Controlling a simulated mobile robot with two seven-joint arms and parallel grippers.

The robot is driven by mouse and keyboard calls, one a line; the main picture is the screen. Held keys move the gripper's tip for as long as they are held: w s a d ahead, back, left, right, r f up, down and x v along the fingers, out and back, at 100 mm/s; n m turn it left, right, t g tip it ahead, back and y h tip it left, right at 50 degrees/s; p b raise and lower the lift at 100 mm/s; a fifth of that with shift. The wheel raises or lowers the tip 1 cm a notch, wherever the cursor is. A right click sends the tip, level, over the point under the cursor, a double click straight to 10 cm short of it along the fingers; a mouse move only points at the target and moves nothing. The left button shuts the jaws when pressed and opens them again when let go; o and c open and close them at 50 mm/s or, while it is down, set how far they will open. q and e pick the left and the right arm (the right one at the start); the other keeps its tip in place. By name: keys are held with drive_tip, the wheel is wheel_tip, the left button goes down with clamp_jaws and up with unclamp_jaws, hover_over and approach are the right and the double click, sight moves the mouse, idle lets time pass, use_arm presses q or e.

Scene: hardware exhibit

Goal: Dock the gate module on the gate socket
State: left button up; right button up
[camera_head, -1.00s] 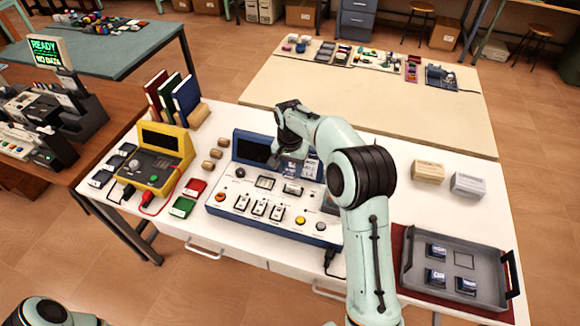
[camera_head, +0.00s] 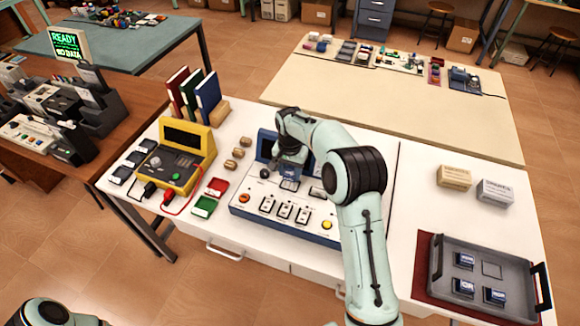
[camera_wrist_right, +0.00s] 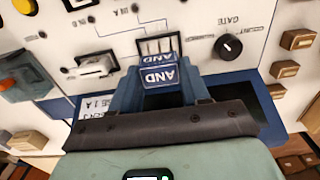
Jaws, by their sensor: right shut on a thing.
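The gate module (camera_wrist_right: 158,77), a small blue block marked AND, is between the fingers of my right gripper (camera_head: 289,180). The gripper also shows in the wrist view (camera_wrist_right: 158,92), shut on the module. In the head view the gripper and module (camera_head: 289,184) cover the socket. My left gripper is out of view.
A grey tray (camera_head: 521,306) with three blue modules stands at the right. A yellow meter (camera_head: 199,140) and small brown blocks (camera_head: 238,153) are left of the console.

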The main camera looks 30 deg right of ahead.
sight(290, 173)
drive_tip(key=shift+f+b, duration=0.35)
drive_tip(key=shift+f, duration=1)
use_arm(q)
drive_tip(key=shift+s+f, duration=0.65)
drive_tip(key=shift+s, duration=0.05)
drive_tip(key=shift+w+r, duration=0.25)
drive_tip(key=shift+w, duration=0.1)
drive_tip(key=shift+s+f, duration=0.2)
use_arm(e)
drive_tip(key=shift+f, duration=0.65)
drive_tip(key=o, duration=0.8)
drive_tip(key=shift+c, duration=0.2)
drive_tip(key=shift+w+r+p, duration=0.1)
drive_tip(key=shift+r+p, duration=0.9)
drive_tip(key=shift+r, duration=1.95)
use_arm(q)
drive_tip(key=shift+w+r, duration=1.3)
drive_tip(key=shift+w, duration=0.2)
use_arm(e)
drive_tip(key=shift+r, duration=2.6)
